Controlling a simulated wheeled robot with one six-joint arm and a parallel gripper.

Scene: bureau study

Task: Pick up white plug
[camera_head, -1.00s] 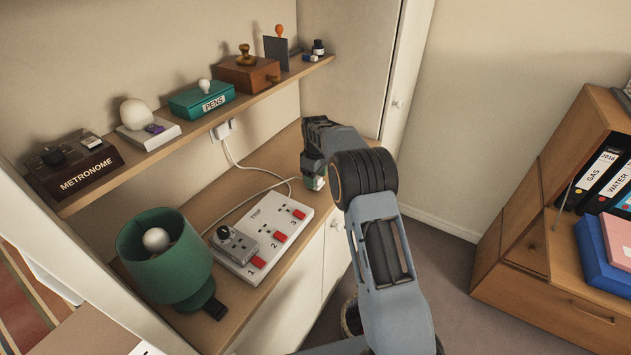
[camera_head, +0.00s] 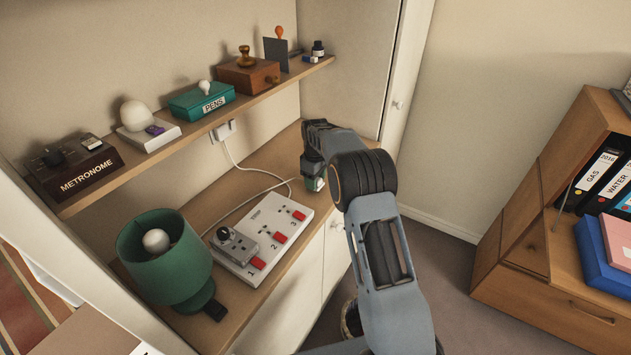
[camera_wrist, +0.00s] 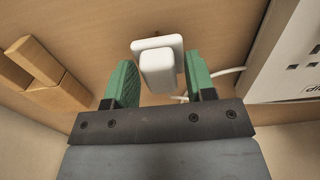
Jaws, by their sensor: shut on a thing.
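The white plug (camera_wrist: 158,72) shows in the wrist view as a smooth white block with a broader flat part behind it. In the head view my gripper (camera_head: 314,182) points down over the wooden desk surface, just past the far end of the power strip. The plug is not clearly visible there, behind my gripper. I cannot tell whether it touches the desk.
The white power strip (camera_head: 262,243) holds a grey adapter (camera_head: 234,245). A white cable (camera_head: 243,167) runs to the wall socket (camera_head: 223,131). A green lamp (camera_head: 165,262) stands at the near left. A loaded shelf (camera_head: 195,126) hangs above. Wooden pieces (camera_wrist: 38,62) lie left in the wrist view.

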